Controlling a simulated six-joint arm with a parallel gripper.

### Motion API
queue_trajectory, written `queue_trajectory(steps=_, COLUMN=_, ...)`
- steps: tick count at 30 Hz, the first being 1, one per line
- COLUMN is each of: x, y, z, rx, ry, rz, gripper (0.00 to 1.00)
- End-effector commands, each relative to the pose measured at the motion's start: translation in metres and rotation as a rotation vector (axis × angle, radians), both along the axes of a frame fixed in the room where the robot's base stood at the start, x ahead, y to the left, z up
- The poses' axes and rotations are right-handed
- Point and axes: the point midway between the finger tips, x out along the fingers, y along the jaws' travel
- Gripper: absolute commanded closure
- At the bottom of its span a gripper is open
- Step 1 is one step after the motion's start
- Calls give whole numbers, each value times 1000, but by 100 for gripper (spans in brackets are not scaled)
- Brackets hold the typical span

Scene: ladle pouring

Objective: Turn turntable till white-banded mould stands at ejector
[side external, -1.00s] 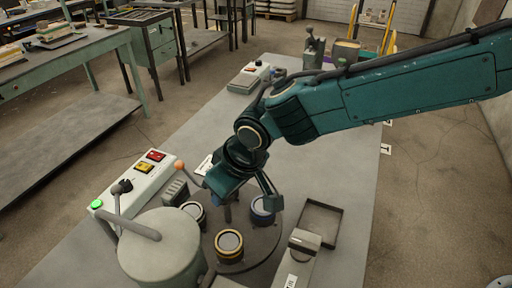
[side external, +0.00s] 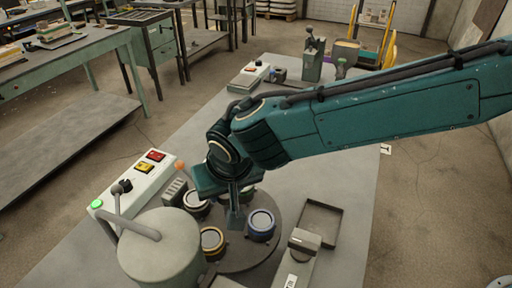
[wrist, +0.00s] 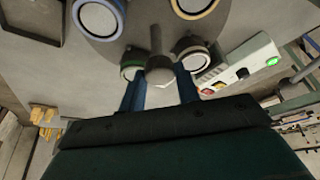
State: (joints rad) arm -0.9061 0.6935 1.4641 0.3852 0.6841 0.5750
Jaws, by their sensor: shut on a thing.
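The round dark turntable (side external: 262,258) carries several moulds. The mould with the pale, white-looking band (side external: 196,206) is at its left; in the wrist view it appears right of the post (wrist: 193,56). The blue-banded mould (side external: 260,225) is at the right and the yellow-banded mould (side external: 211,242) at the near left. A green-banded mould (side external: 248,194) is at the far side, partly hidden by my wrist. My gripper (side external: 236,222) is low over the turntable, shut on its upright grey post (wrist: 155,42). I cannot tell surely which device is the ejector.
A grey device with a labelled arm (side external: 298,255) stands near right, beside an empty dark tray frame (side external: 320,222). A large grey drum (side external: 160,250) is near left. A control box (side external: 140,185) with red and yellow buttons is behind it.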

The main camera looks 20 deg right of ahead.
Motion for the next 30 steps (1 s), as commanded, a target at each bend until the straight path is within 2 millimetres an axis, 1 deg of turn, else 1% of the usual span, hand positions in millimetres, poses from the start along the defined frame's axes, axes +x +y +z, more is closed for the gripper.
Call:
queue_trajectory(steps=9, x=0, y=1, z=1, rx=2, ry=-2, rz=-90, gripper=100)
queue_trajectory(steps=26, x=0, y=1, z=1, rx=2, ry=-1, rz=-110, gripper=100)
queue_trajectory(steps=27, x=0, y=1, z=1, rx=2, ry=-1, rz=-110, gripper=62)
queue_trajectory(steps=29, x=0, y=1, z=1, rx=2, ry=-1, rz=-110, gripper=50)
queue_trajectory(steps=30, x=0, y=1, z=1, rx=2, ry=-1, rz=-109, gripper=46)
